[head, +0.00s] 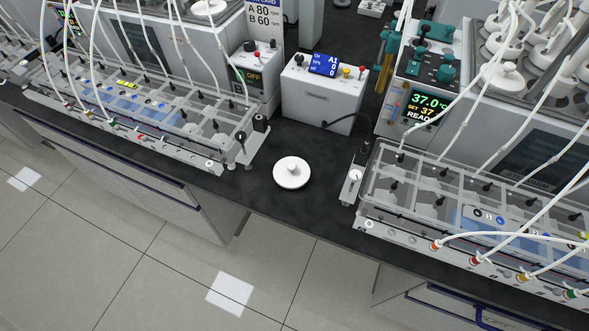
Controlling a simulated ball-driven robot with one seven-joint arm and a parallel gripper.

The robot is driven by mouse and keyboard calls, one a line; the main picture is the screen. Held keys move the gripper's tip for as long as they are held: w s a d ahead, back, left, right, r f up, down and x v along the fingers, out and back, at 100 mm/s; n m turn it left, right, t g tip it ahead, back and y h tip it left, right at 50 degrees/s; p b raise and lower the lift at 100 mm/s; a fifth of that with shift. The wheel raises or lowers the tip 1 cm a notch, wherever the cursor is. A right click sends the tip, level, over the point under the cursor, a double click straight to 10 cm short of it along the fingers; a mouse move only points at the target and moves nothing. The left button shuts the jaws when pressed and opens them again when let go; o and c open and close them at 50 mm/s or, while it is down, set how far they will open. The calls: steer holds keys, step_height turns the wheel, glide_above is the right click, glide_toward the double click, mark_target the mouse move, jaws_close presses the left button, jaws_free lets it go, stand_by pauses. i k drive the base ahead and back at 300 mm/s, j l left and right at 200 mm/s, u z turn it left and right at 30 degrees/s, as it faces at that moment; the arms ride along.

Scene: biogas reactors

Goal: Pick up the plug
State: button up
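A white round piece with a small raised knob (291,173), which looks like the plug, lies flat on the black bench top, in the open stretch between the two clear racks. It stands apart from everything around it, with its knob facing up. My gripper is not in view, so I cannot see how it stands relative to the plug.
Clear racks with white tubes stand left (150,115) and right (470,200) of the free bench area. Tiled floor (130,240) lies in front.

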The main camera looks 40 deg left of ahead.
mark_target(290, 173)
steer(key=i+u, duration=0.15)
steer(key=u, duration=0.2)
steer(key=i+u, duration=0.2)
steer(key=u, duration=1.6)
